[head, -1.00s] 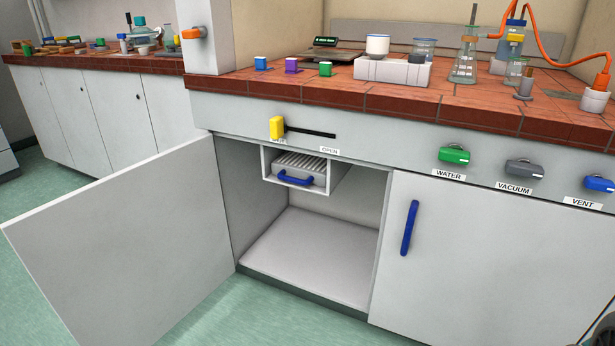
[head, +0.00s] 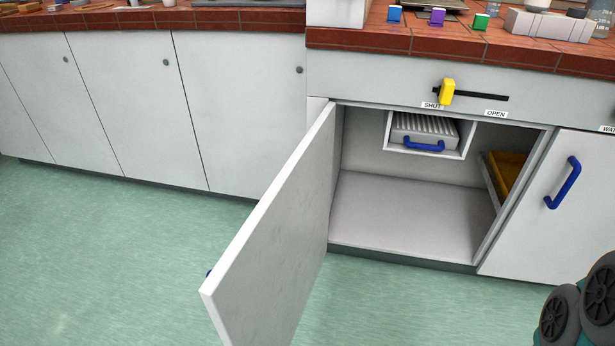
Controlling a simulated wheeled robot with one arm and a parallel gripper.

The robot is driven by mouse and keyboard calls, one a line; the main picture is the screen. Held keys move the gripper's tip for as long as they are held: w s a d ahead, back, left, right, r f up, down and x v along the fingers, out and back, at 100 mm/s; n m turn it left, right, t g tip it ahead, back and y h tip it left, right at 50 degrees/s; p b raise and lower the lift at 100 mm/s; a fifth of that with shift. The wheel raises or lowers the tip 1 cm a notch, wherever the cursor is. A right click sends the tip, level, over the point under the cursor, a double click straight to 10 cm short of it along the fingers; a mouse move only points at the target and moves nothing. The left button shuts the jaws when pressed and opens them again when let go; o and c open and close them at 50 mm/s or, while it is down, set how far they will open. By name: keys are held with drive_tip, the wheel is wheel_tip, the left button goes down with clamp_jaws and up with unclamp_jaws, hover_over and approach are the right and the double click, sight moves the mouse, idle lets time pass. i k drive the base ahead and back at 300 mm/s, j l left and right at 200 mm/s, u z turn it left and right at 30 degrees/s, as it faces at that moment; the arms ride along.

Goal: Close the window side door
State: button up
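The open cabinet door (head: 275,235) is a light grey panel hinged at the left side of the cupboard opening. It stands swung out into the room, seen nearly edge-on. A small bit of its blue handle (head: 208,274) shows past its outer edge; the rest is hidden behind the panel. The right cabinet door (head: 530,225) is shut and has a blue bar handle (head: 563,183). No window shows, so I cannot tell from the view which door is on the window side. My gripper is not in view; only dark, rounded parts of my arm show at lower right.
Inside the cupboard are a box with a blue handle (head: 425,146) and an orange item (head: 507,170) at the right. A yellow slider (head: 447,92) sits at the SHUT end. Green floor (head: 110,250) left of the door is clear, before closed cabinets (head: 235,110).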

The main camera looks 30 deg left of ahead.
sight(256, 293)
drive_tip(key=k+j, duration=0.1)
drive_tip(key=j, duration=0.25)
drive_tip(key=k+j, duration=0.1)
drive_tip(key=j, duration=0.3)
drive_tip(key=k+j, duration=0.15)
drive_tip(key=j, duration=0.2)
drive_tip(key=k+j, duration=0.1)
drive_tip(key=j, duration=0.25)
drive_tip(key=k+j, duration=0.1)
drive_tip(key=j, duration=0.3)
drive_tip(key=k+j, duration=0.1)
drive_tip(key=j, duration=0.25)
